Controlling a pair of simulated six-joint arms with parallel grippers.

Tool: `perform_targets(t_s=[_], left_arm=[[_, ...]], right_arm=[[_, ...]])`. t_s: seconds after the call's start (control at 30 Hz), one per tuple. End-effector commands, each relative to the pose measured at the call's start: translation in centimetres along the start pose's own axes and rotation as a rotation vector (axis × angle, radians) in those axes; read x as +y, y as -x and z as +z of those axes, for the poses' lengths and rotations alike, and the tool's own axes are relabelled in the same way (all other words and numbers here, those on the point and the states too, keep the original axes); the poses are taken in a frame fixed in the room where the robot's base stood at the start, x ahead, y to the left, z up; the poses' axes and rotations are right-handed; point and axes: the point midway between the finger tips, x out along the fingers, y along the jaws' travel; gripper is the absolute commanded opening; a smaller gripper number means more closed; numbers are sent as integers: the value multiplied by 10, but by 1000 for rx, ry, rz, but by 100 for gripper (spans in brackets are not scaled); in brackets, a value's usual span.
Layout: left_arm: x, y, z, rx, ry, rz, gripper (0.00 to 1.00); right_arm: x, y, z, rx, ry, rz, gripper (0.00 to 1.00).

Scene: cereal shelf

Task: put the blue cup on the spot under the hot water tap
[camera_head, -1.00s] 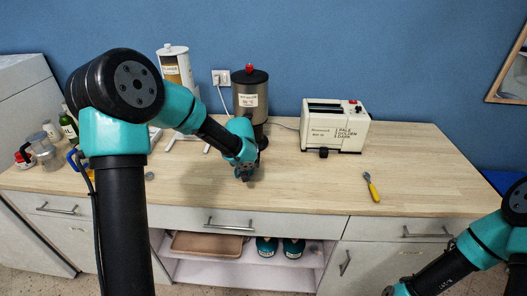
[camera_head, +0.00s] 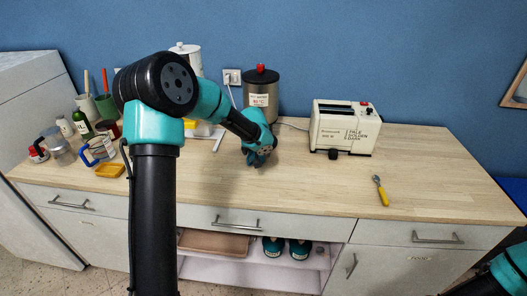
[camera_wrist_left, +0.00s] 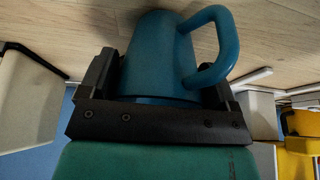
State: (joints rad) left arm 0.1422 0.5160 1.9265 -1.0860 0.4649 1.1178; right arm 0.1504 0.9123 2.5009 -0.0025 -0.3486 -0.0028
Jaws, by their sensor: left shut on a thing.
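The blue cup (camera_wrist_left: 158,55) fills the middle of the left wrist view, with its handle at the picture's right. My left gripper (camera_head: 261,158) is shut on it, one finger on each side. In the head view the cup is hidden by the gripper. The gripper is low over the counter, just in front of the steel hot water dispenser (camera_head: 261,101) with a red knob. The tap and the spot under it are hidden behind my arm. I cannot tell whether the cup touches the counter. My right gripper is out of view; only part of that arm shows at the lower right.
A cream toaster (camera_head: 344,128) stands right of the dispenser. A yellow-handled tool (camera_head: 382,192) lies on the wooden counter (camera_head: 430,170). The counter's front middle is clear.

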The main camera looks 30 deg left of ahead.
Motion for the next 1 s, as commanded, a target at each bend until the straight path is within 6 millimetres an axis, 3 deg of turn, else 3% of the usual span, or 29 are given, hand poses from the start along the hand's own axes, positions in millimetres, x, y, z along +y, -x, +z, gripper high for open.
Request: perform_targets(t_s=[0.4,0.43,0.6,1.0], left_arm=[[-1,-3,2,0,0,-1,53],[-1,-3,2,-1,1,-1,85],[-1,-3,2,0,1,-1,100],[-1,6,1,1,1,0,100]], right_arm=[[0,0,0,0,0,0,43],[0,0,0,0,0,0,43],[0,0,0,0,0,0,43],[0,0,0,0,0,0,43]])
